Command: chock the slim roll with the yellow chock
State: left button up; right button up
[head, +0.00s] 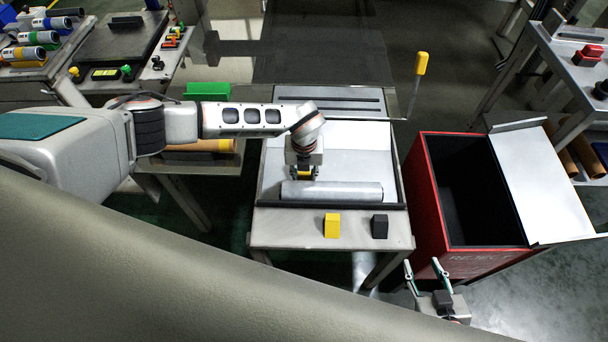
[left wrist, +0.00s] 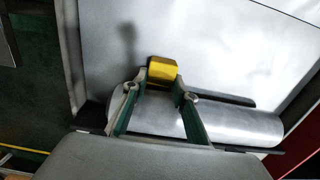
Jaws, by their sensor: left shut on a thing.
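The slim roll (head: 335,191), a silvery cylinder, lies across the front of the pale bed along its dark front lip. It also shows in the left wrist view (left wrist: 240,124). My left gripper (head: 303,176) is over the roll's left part, shut on a yellow chock (left wrist: 162,70). In the wrist view the fingers reach past the roll and the chock is on its far side; I cannot tell whether it touches roll or bed. My right gripper (head: 424,266) is open and empty at the lower right, apart from the table.
A second yellow block (head: 332,226) and a black block (head: 379,227) stand on the table's front ledge (head: 285,232). A red reject bin (head: 432,205) stands at the right. A yellow-handled lever (head: 421,64) rises behind. The bed behind the roll is clear.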

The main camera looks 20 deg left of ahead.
pick_arm(q)
jog(key=o, duration=1.2)
jog(key=r, duration=1.2)
jog(key=shift+s+d, duration=0.1)
jog(key=shift+s, duration=0.15)
